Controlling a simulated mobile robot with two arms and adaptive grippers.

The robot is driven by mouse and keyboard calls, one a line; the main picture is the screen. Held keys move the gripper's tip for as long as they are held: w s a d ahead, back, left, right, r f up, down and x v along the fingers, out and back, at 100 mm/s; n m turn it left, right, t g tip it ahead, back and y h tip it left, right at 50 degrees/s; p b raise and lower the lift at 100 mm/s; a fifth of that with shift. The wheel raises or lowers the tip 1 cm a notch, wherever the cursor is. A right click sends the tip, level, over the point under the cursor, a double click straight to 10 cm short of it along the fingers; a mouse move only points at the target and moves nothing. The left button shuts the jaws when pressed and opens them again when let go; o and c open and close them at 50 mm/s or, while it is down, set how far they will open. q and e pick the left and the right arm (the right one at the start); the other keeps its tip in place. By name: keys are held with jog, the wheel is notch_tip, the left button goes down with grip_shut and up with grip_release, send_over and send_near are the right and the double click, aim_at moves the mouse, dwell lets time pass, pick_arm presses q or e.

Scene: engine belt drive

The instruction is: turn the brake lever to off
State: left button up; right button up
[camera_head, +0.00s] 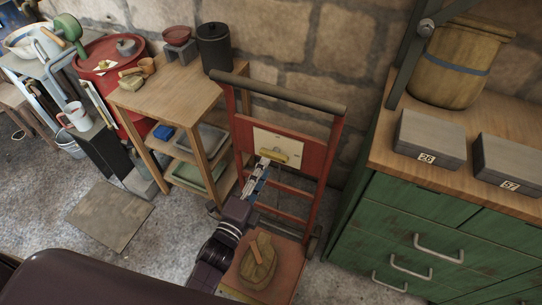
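A small yellow bar (274,154), which looks like the brake lever, sits low on a pale plate (288,142) on a red upright frame (322,180). The bar lies nearly level, tilted slightly down to the right. Any off marking is too small to read. My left gripper (263,165) reaches up from below, with its tips at or just under the bar's left part. I cannot tell whether it touches the bar or how far its fingers are apart. My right gripper is not in view.
A wooden shelf (168,97) with trays and pots stands left of the frame. A green drawer cabinet (390,228) with grey boxes (430,138) stands right. A stone wall is behind.

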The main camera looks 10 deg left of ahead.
aim_at(271, 157)
pick_arm(q)
jog(key=shift+w+d, duration=0.25)
jog(key=shift+w, duration=0.75)
jog(key=shift+w+d, duration=0.2)
jog(key=shift+w, duration=0.8)
jog(key=shift+w+d, duration=0.25)
jog(key=shift+w, duration=0.75)
grip_shut()
